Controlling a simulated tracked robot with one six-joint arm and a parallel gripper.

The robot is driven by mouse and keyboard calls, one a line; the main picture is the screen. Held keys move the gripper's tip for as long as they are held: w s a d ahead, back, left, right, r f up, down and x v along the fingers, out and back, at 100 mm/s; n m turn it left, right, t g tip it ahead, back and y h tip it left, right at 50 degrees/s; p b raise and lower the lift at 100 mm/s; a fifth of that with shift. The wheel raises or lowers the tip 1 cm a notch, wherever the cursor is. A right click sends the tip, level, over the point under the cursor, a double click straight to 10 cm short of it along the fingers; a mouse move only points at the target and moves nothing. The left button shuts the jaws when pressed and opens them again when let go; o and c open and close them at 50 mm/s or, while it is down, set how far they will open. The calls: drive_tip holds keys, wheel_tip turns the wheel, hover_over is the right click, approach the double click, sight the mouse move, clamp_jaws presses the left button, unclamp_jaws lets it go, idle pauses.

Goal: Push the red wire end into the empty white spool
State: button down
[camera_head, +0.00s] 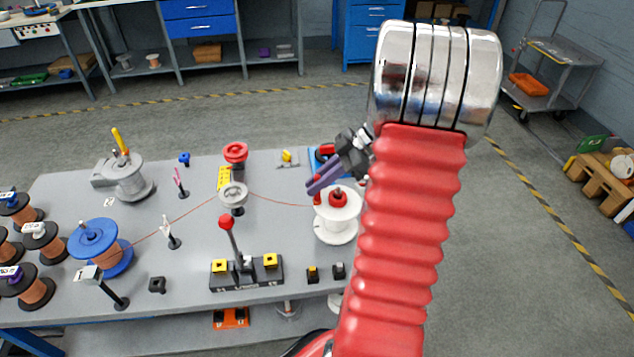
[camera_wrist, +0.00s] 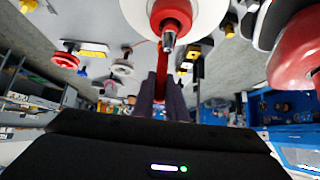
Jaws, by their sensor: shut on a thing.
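The empty white spool (camera_head: 337,229) stands upright near the table's right side, with a red hub (camera_head: 338,199) at its top. My gripper (camera_head: 313,187) has purple fingers and is at the spool's upper left edge. It is shut on the red wire end (camera_head: 317,199), which shows just below the fingertips. In the wrist view the red wire end (camera_wrist: 161,62) runs from between my fingers (camera_wrist: 163,82) toward the white spool (camera_wrist: 207,15) and its red hub. I cannot tell whether the wire end touches the spool.
A thin wire runs from the blue spool (camera_head: 93,240) past the grey pulley (camera_head: 233,194) to my gripper. A red-knobbed lever (camera_head: 226,222) stands on a black base. Black blocks (camera_head: 312,274) sit in front of the white spool. Several copper spools are at the left.

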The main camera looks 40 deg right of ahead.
drive_tip(key=c, duration=1.7)
unclamp_jaws()
drive_tip(key=shift+o, duration=0.4)
drive_tip(key=shift+o, duration=1.3)
drive_tip(key=shift+d+r, duration=0.1)
drive_tip(key=shift+v, duration=3.35)
drive_tip(key=shift+s, duration=0.1)
drive_tip(key=shift+s, duration=0.1)
